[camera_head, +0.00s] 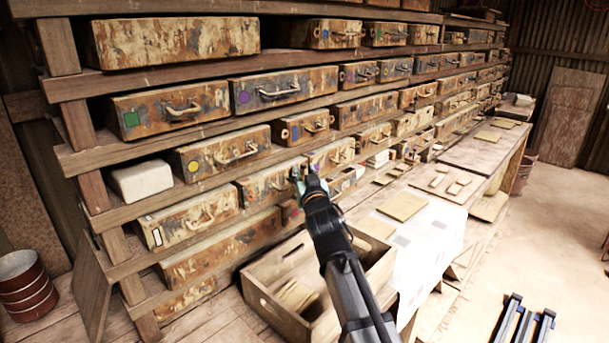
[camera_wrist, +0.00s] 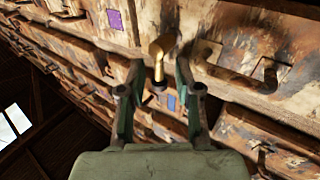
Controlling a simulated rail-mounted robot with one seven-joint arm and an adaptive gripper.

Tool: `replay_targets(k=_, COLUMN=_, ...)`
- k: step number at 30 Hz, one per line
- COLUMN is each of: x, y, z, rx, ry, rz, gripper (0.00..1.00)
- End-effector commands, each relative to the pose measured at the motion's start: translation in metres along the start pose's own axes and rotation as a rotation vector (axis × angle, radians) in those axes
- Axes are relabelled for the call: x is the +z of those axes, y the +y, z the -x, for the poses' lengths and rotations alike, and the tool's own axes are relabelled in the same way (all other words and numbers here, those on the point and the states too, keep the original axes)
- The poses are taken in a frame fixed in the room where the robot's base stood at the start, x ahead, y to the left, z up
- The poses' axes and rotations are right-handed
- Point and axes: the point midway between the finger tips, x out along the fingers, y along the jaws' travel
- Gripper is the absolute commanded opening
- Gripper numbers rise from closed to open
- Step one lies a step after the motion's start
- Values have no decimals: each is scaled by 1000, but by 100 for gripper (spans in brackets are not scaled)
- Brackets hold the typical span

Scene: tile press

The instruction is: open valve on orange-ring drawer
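My gripper (camera_head: 302,177) is at the front of a rusty drawer (camera_head: 266,184) in the middle of the shelving in the head view. In the wrist view my gripper (camera_wrist: 159,70) has its two fingers apart. A bent brass valve piece (camera_wrist: 161,47) with a dark end sticks out from the rusty drawer front (camera_wrist: 215,45) and lies between the fingers in the picture. Gaps show on both sides of it, and no grip is visible.
Wooden shelves hold several rusty drawers with coloured marks. An open wooden crate (camera_head: 287,307) stands below my arm. A workbench (camera_head: 487,150) with a white sheet (camera_head: 432,232) and tiles runs along the right. A white block (camera_head: 141,180) sits on the shelf at left. Open floor lies at right.

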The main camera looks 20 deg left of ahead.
Motion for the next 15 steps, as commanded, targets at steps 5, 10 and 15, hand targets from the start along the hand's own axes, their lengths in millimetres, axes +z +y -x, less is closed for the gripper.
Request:
replay_targets(k=5, x=1, y=0, z=0, rx=0, ry=-2, rz=0, gripper=35)
replay_targets(k=10, x=1, y=0, z=3, rx=1, ry=-2, rz=-1, gripper=35)
replay_targets(k=15, x=1, y=0, z=16, rx=1, ry=-2, rz=-1, gripper=35)
